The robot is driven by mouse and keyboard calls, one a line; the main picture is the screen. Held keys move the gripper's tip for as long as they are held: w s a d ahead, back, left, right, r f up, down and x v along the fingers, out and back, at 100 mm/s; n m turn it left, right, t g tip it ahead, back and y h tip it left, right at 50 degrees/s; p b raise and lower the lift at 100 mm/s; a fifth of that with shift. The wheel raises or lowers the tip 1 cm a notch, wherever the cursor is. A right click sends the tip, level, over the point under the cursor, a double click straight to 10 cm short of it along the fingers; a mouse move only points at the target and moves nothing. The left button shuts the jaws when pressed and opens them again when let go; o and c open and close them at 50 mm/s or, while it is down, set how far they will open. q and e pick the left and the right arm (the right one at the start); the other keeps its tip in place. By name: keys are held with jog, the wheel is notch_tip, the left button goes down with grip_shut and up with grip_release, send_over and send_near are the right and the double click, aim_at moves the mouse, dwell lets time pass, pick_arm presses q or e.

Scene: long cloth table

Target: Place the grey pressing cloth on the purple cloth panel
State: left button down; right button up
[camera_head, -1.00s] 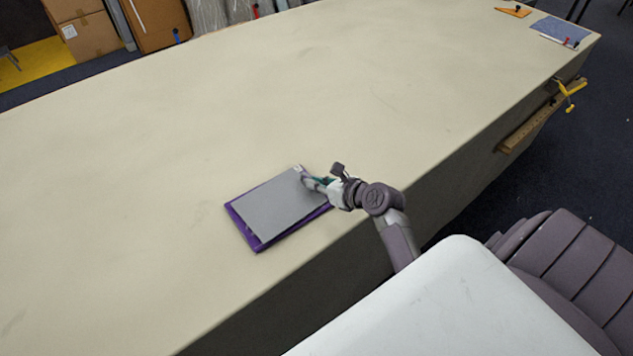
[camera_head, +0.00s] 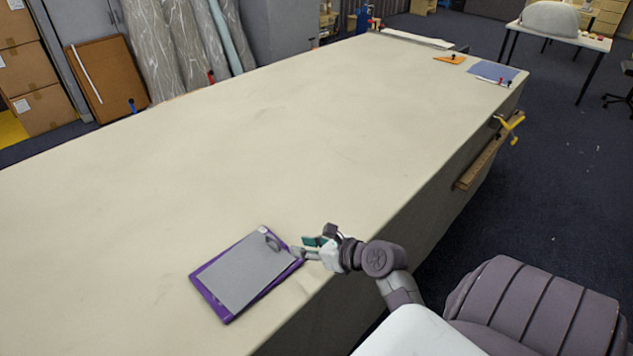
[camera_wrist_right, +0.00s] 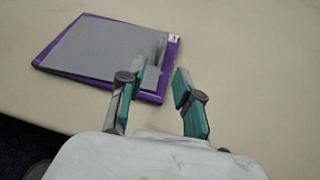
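The grey pressing cloth (camera_head: 243,274) lies flat on the purple cloth panel (camera_head: 226,316), with purple showing along its edges. In the right wrist view the grey cloth (camera_wrist_right: 95,50) also lies on the purple panel (camera_wrist_right: 45,55), and a raised grey piece stands up near its right side. My right gripper (camera_head: 303,250) is beside the panel's right edge. My left gripper is not in view.
The long table (camera_head: 250,130) is mostly clear. An orange piece (camera_head: 449,59) and a blue cloth (camera_head: 493,71) lie at its far right end. A yellow clamp (camera_head: 510,125) hangs on the right side. Boxes and fabric rolls stand behind the table.

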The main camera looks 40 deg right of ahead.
jog(key=shift+v, duration=2.05)
